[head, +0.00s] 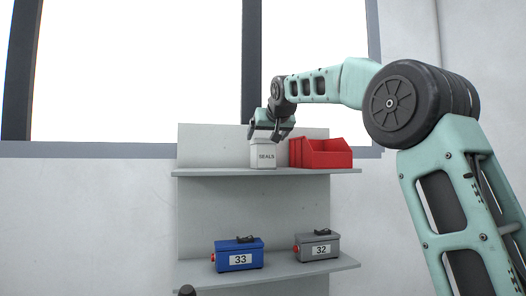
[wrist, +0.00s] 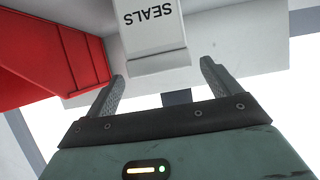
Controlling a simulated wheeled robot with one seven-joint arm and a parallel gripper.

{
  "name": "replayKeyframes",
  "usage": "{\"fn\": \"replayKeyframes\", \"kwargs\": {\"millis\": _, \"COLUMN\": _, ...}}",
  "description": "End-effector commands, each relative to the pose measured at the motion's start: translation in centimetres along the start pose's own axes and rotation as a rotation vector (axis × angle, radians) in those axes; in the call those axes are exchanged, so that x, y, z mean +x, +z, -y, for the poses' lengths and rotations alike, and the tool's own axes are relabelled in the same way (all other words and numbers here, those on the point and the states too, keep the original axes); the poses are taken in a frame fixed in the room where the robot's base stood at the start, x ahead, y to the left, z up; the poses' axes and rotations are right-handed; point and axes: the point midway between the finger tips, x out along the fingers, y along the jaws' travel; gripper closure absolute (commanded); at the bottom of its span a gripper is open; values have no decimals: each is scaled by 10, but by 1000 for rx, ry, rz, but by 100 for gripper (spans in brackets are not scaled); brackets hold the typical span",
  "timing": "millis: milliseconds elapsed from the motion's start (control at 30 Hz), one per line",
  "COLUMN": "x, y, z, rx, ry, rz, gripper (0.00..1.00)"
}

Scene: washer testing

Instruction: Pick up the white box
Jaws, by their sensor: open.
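The white box (head: 263,156), labelled SEALS, stands upright on the upper shelf in the head view. In the wrist view the white box (wrist: 153,38) shows upside down at the top, just beyond my fingertips and roughly between their lines. My gripper (head: 268,133) is above the box in the head view, with its fingers near the box top. In the wrist view my gripper (wrist: 162,76) is open, with nothing between its two fingers. I cannot tell whether a finger touches the box.
A red bin (head: 322,153) stands close to the right of the box; it also shows at left in the wrist view (wrist: 50,50). The upper shelf (head: 215,172) has free room left of the box. A blue case (head: 238,254) and a grey case (head: 317,246) stand on the lower shelf.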

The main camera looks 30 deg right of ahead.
Motion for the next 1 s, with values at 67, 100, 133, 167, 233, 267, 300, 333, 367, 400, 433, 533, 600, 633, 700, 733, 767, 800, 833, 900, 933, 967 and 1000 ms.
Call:
{"fn": "replayKeyframes", "kwargs": {"millis": 67, "x": 7, "y": -2, "z": 0, "rx": -1, "ry": 0, "rz": 3, "gripper": 11}}
{"fn": "replayKeyframes", "kwargs": {"millis": 100, "x": 12, "y": -2, "z": 1, "rx": -1, "ry": 0, "rz": 5, "gripper": 11}}
{"fn": "replayKeyframes", "kwargs": {"millis": 133, "x": 16, "y": -2, "z": 1, "rx": -1, "ry": 0, "rz": 5, "gripper": 11}}
{"fn": "replayKeyframes", "kwargs": {"millis": 167, "x": 20, "y": -2, "z": 1, "rx": -1, "ry": 0, "rz": 5, "gripper": 11}}
{"fn": "replayKeyframes", "kwargs": {"millis": 233, "x": 29, "y": -2, "z": 2, "rx": -1, "ry": 0, "rz": 5, "gripper": 11}}
{"fn": "replayKeyframes", "kwargs": {"millis": 267, "x": 34, "y": -2, "z": 2, "rx": -1, "ry": 0, "rz": 5, "gripper": 11}}
{"fn": "replayKeyframes", "kwargs": {"millis": 300, "x": 39, "y": -2, "z": 2, "rx": 0, "ry": 0, "rz": 4, "gripper": 11}}
{"fn": "replayKeyframes", "kwargs": {"millis": 333, "x": 42, "y": -1, "z": 2, "rx": 0, "ry": 0, "rz": 3, "gripper": 11}}
{"fn": "replayKeyframes", "kwargs": {"millis": 367, "x": 45, "y": -1, "z": 2, "rx": 0, "ry": 0, "rz": 3, "gripper": 11}}
{"fn": "replayKeyframes", "kwargs": {"millis": 400, "x": 48, "y": 0, "z": 2, "rx": 0, "ry": 0, "rz": 2, "gripper": 11}}
{"fn": "replayKeyframes", "kwargs": {"millis": 433, "x": 49, "y": 0, "z": 2, "rx": 0, "ry": 0, "rz": 2, "gripper": 11}}
{"fn": "replayKeyframes", "kwargs": {"millis": 533, "x": 51, "y": 1, "z": 2, "rx": 0, "ry": 0, "rz": 0, "gripper": 11}}
{"fn": "replayKeyframes", "kwargs": {"millis": 600, "x": 51, "y": 2, "z": 2, "rx": 0, "ry": 0, "rz": 0, "gripper": 11}}
{"fn": "replayKeyframes", "kwargs": {"millis": 633, "x": 51, "y": 2, "z": 2, "rx": 0, "ry": 0, "rz": 0, "gripper": 11}}
{"fn": "replayKeyframes", "kwargs": {"millis": 700, "x": 51, "y": 2, "z": 2, "rx": 0, "ry": 0, "rz": 0, "gripper": 19}}
{"fn": "replayKeyframes", "kwargs": {"millis": 733, "x": 51, "y": 2, "z": 2, "rx": 0, "ry": 0, "rz": 0, "gripper": 28}}
{"fn": "replayKeyframes", "kwargs": {"millis": 767, "x": 51, "y": 2, "z": 2, "rx": 0, "ry": 0, "rz": 1, "gripper": 36}}
{"fn": "replayKeyframes", "kwargs": {"millis": 800, "x": 51, "y": 2, "z": 2, "rx": 0, "ry": 0, "rz": 1, "gripper": 47}}
{"fn": "replayKeyframes", "kwargs": {"millis": 833, "x": 51, "y": 2, "z": 2, "rx": 0, "ry": 0, "rz": 1, "gripper": 55}}
{"fn": "replayKeyframes", "kwargs": {"millis": 900, "x": 51, "y": 2, "z": 2, "rx": 0, "ry": 0, "rz": 1, "gripper": 65}}
{"fn": "replayKeyframes", "kwargs": {"millis": 933, "x": 50, "y": 1, "z": 2, "rx": 0, "ry": 0, "rz": -1, "gripper": 65}}
{"fn": "replayKeyframes", "kwargs": {"millis": 967, "x": 50, "y": 1, "z": 2, "rx": 0, "ry": 0, "rz": -1, "gripper": 65}}
{"fn": "replayKeyframes", "kwargs": {"millis": 1000, "x": 50, "y": 1, "z": 2, "rx": 0, "ry": 0, "rz": -1, "gripper": 65}}
